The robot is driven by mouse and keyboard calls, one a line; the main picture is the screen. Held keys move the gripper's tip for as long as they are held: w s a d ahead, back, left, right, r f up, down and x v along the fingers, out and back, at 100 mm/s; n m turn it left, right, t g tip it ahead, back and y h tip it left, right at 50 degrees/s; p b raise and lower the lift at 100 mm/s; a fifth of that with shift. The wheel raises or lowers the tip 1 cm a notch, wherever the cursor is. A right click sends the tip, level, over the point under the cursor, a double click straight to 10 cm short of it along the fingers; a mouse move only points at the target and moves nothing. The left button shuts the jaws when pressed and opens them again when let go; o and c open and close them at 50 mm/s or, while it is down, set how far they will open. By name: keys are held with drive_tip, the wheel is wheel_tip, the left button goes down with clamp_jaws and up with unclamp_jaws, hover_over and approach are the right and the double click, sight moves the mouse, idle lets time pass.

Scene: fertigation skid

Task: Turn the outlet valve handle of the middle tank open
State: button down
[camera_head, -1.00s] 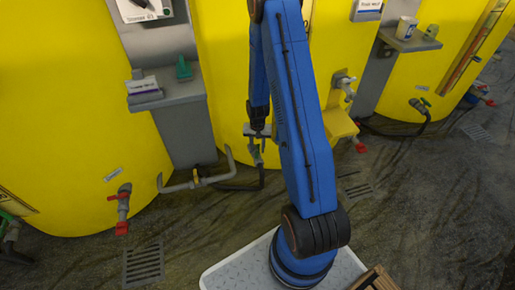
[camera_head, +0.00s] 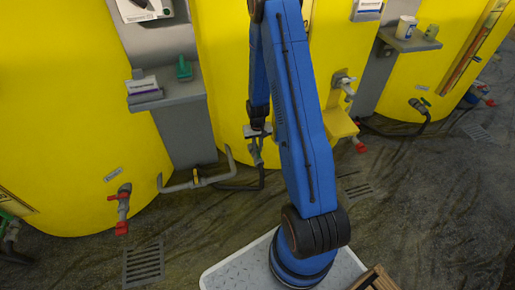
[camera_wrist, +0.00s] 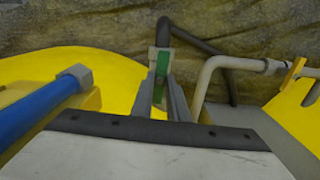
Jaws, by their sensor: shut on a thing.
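The middle tank (camera_head: 228,70) is the large yellow one behind my blue arm. My gripper (camera_head: 257,154) is low at its front, at the outlet fitting above a dark hose. In the wrist view my gripper (camera_wrist: 161,98) has its two grey fingers on either side of the green outlet valve handle (camera_wrist: 161,66), shut on it. The fingers hide part of the handle and the valve body. The handle's exact angle to the pipe is hard to tell. The dark hose (camera_wrist: 190,38) runs from the outlet fitting to the right.
A grey pipe (camera_head: 180,187) with a yellow handle (camera_head: 196,181) stands just left of the gripper. A blue pipe (camera_wrist: 38,112) lies close on the left in the wrist view. A yellow bracket (camera_head: 338,123) and a red-handled valve (camera_head: 123,210) are nearby. The floor in front is mostly clear.

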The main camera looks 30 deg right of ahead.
drive_tip(key=shift+n, duration=0.4)
drive_tip(key=c, duration=1.7)
unclamp_jaws()
drive_tip(key=shift+r, duration=0.1)
wheel_tip(320, 180, up, 17)
drive_tip(key=shift+r, duration=0.1)
